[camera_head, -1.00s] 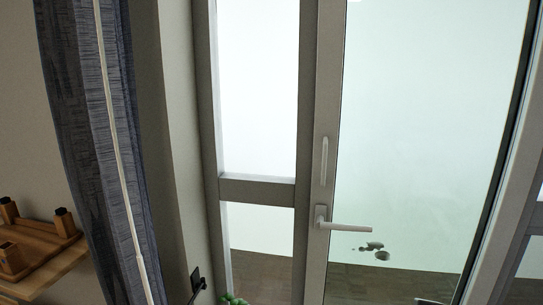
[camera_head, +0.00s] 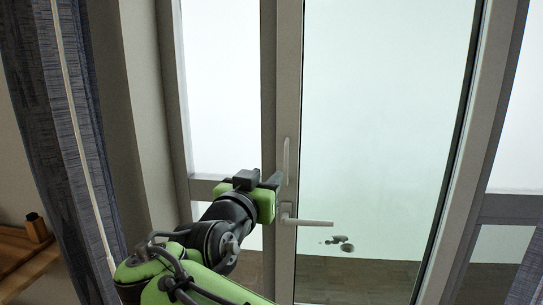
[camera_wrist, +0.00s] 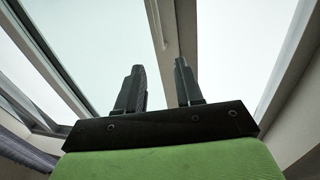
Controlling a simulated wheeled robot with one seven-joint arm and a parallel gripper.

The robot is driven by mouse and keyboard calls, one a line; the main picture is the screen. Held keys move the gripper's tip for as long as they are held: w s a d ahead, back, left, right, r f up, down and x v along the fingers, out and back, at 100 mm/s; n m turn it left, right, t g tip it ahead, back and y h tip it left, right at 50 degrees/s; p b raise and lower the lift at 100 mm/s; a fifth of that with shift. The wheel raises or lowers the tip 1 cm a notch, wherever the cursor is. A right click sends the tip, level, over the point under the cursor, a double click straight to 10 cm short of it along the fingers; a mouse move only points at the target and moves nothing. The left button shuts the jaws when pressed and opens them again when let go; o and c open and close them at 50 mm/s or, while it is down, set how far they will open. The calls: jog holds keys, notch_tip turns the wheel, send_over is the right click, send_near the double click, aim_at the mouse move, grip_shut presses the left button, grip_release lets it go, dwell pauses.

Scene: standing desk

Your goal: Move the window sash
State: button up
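The window sash (camera_head: 289,95) is a tall grey frame around a large pale glass pane, and it looks shut in the head view. A slim vertical pull handle (camera_head: 286,160) is on its left stile, with a white lever handle (camera_head: 306,221) below, pointing right. My gripper (camera_head: 277,179) is just left of the vertical handle, in front of the stile. In the wrist view my gripper (camera_wrist: 159,66) shows two black fingers spread apart with nothing visibly held. The frame's bar (camera_wrist: 176,28) runs up behind the fingers. Whether they touch it is unclear.
A fixed side pane (camera_head: 221,85) with a crossbar stands left of the sash. A grey-blue curtain (camera_head: 50,110) hangs at the left, by a wooden shelf (camera_head: 25,255). Dark blotches (camera_head: 340,243) show in the glass under the lever.

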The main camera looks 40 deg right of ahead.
aim_at(286, 156)
jog(key=p+x, duration=0.4)
jog(key=x, duration=0.9)
jog(key=shift+d+r, duration=0.1)
jog(key=shift+d, duration=0.1)
jog(key=shift+w+d, duration=0.2)
jog(key=shift+w, duration=0.05)
jog(key=shift+a, duration=0.1)
jog(key=shift+c, duration=0.3)
grip_shut()
